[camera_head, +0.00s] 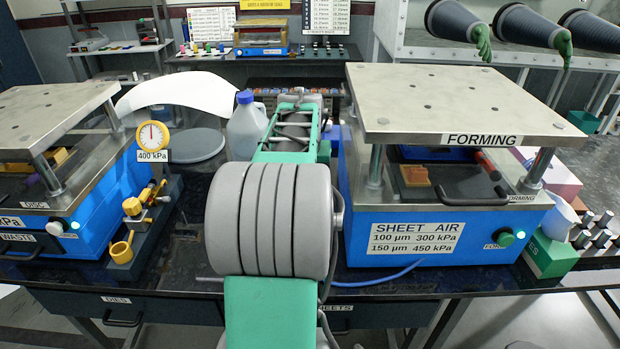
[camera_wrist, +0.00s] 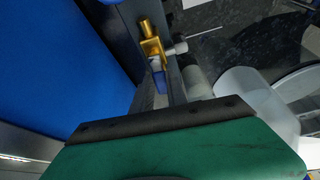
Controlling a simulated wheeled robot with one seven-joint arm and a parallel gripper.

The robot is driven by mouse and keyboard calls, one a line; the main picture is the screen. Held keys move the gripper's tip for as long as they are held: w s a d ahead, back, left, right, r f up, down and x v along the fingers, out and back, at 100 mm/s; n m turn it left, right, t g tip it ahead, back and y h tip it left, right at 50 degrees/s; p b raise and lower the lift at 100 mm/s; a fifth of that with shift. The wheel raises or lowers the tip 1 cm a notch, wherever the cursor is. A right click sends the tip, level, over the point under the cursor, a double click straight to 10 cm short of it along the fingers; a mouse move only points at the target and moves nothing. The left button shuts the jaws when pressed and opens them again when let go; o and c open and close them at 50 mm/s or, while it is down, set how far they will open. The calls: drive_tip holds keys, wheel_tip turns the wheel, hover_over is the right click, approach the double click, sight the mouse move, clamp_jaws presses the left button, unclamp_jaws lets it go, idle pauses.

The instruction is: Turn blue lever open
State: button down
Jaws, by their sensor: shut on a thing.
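In the wrist view, a brass valve (camera_wrist: 151,46) with a grey fitting on its right side stands beside a blue machine wall. A small blue lever (camera_wrist: 158,80) sits just below the valve, between the dark fingers. My gripper (camera_wrist: 161,72) is shut on this blue lever. Only part of the lever shows between the fingers. In the head view, my own arm covers the middle, and I cannot make out the gripper or the held lever there.
The forming press (camera_head: 440,110) stands right of my arm. A jug with a blue cap (camera_head: 246,128) stands close to its left. Farther left are a pressure gauge (camera_head: 153,135) and a brass valve with yellow parts (camera_head: 135,207). A blue hose (camera_head: 385,274) lies along the front.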

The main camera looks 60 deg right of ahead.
drive_tip(key=shift+w+r+n+t, duration=0.1)
drive_tip(key=shift+n+t, duration=0.2)
drive_tip(key=shift+n, duration=0.4)
drive_tip(key=c, duration=1.6)
unclamp_jaws()
drive_tip(key=v, duration=0.7)
drive_tip(key=shift+a+r+b, duration=0.15)
drive_tip(key=shift+r+b, duration=0.2)
drive_tip(key=shift+b, duration=0.05)
